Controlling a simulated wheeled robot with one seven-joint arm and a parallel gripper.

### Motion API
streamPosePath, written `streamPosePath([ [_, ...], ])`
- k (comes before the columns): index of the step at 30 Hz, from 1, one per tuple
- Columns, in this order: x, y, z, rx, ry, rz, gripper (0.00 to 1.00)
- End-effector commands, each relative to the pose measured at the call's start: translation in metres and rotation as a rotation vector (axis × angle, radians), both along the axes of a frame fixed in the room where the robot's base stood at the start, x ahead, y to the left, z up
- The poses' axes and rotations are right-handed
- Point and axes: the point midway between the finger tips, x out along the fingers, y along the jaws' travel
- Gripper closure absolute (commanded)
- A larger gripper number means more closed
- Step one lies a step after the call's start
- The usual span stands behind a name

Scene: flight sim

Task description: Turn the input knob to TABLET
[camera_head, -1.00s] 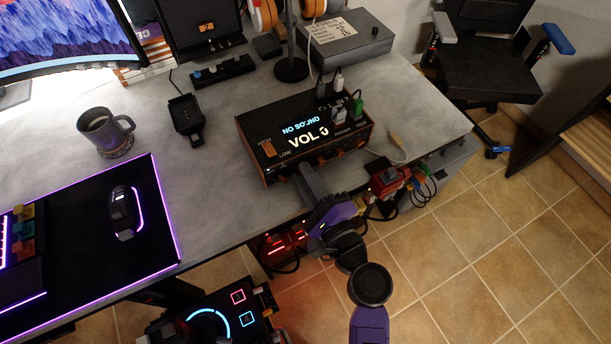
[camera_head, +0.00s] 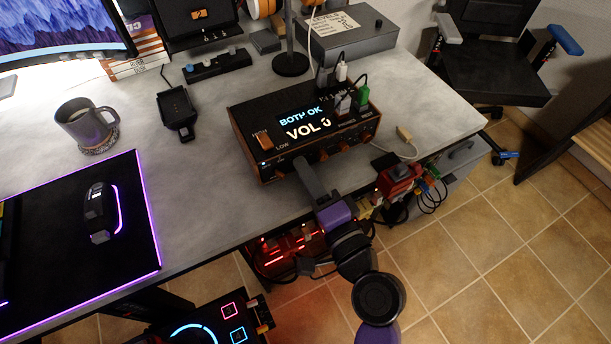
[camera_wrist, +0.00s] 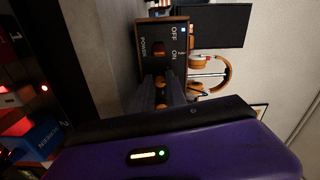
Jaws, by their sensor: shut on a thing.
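The amplifier box (camera_head: 243,138) is black with orange-brown edges and stands at the desk's front edge. Its lit display (camera_head: 303,122) reads "BOTH OK" and "VOL 0". A row of small orange knobs (camera_head: 343,145) runs along its front face. My gripper (camera_head: 300,168) reaches the left part of that face and is shut on a knob there, which its fingers mostly hide. In the wrist view the fingers (camera_wrist: 171,92) are close together at the orange knobs (camera_wrist: 160,80), beside the POWER switch (camera_wrist: 159,47). No TABLET label or knob pointer is readable.
Several plugs (camera_head: 350,95) stand in the box's top right. A red block with cables (camera_head: 397,175) hangs by the desk edge, right of my arm. A mug (camera_head: 88,125) stands at left.

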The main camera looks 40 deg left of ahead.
Motion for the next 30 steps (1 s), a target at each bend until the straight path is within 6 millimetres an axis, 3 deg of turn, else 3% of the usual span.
streamPosePath([
  [19, -0.0007, -0.0002, -0.0019, -0.024, -0.046, 0.001, 1.0],
  [20, -0.0007, -0.0002, -0.0019, -0.024, -0.046, 0.002, 0.77],
  [21, -0.0007, -0.0002, -0.0019, -0.024, -0.046, 0.001, 0.74],
  [30, -0.0007, -0.0012, -0.0009, -0.022, -0.047, 0.001, 0.74],
])
